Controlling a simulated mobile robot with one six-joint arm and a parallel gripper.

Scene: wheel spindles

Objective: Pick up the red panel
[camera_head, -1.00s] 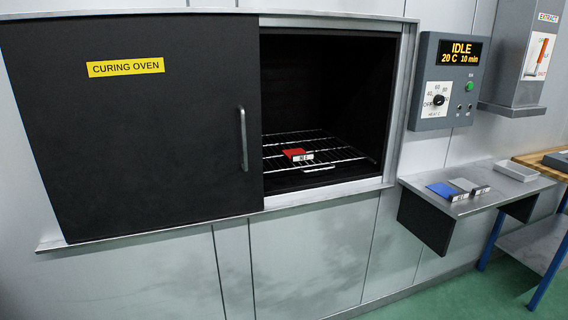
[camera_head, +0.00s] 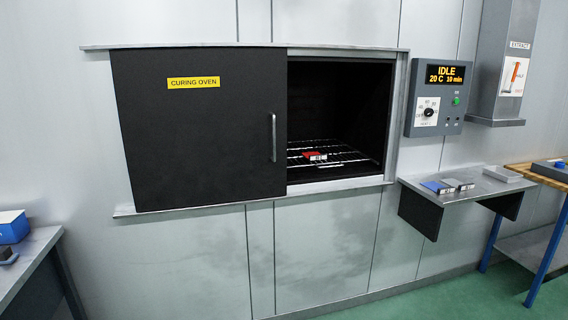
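The red panel (camera_head: 313,154) lies flat on the wire rack (camera_head: 340,163) inside the curing oven. A small white label with dark marks shows on its front edge. The oven's dark sliding door (camera_head: 200,130) covers the left part of the opening, and the right part is open, with the panel in plain view. My gripper is not in view.
A control box (camera_head: 437,97) reading IDLE, 20 C, 10 min hangs right of the oven. Below it, a metal shelf (camera_head: 480,187) holds a blue panel (camera_head: 437,187), a grey panel (camera_head: 459,183) and a tray (camera_head: 502,174). Tables stand at both sides.

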